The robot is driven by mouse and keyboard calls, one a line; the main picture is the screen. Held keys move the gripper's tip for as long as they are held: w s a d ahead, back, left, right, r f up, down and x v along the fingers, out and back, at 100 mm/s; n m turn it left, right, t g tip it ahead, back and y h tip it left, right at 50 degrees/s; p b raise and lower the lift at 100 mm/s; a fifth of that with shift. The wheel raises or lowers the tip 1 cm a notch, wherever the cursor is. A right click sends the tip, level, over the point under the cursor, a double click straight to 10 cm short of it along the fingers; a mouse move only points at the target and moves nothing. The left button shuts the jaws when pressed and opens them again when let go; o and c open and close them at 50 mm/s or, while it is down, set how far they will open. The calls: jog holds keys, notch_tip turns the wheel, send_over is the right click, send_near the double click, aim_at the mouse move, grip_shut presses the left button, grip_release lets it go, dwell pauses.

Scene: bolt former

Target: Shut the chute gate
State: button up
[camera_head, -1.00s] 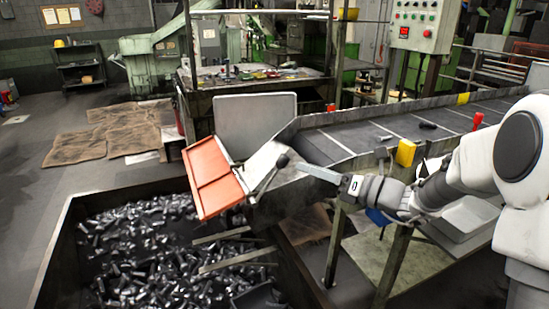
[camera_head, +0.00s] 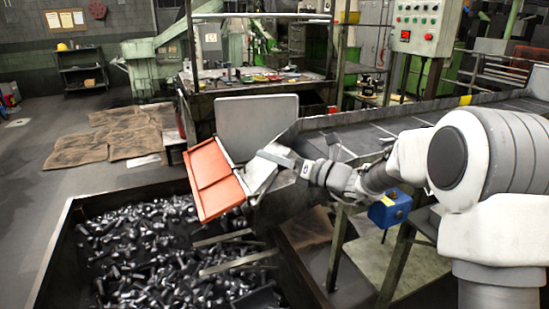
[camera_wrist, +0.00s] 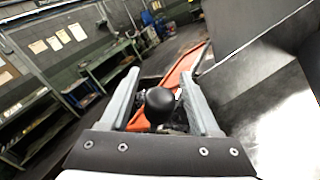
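The orange chute gate (camera_head: 213,180) hangs at the left end of the grey chute (camera_head: 345,137), above the bolt bin, tilted outward. Its orange edge also shows in the wrist view (camera_wrist: 183,66). A black ball knob (camera_wrist: 158,105) sits between the fingers of my gripper (camera_wrist: 160,78) in the wrist view. The fingers are apart, with a gap visible on both sides of the knob. In the head view my gripper (camera_head: 280,158) is at the chute's end, just right of the gate, and hides the knob.
A bin of loose bolts (camera_head: 150,250) lies below the gate. A grey panel (camera_head: 257,122) stands behind the chute end. A blue box (camera_head: 390,208) hangs below my arm.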

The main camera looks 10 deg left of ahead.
grip_shut()
dwell(1.2)
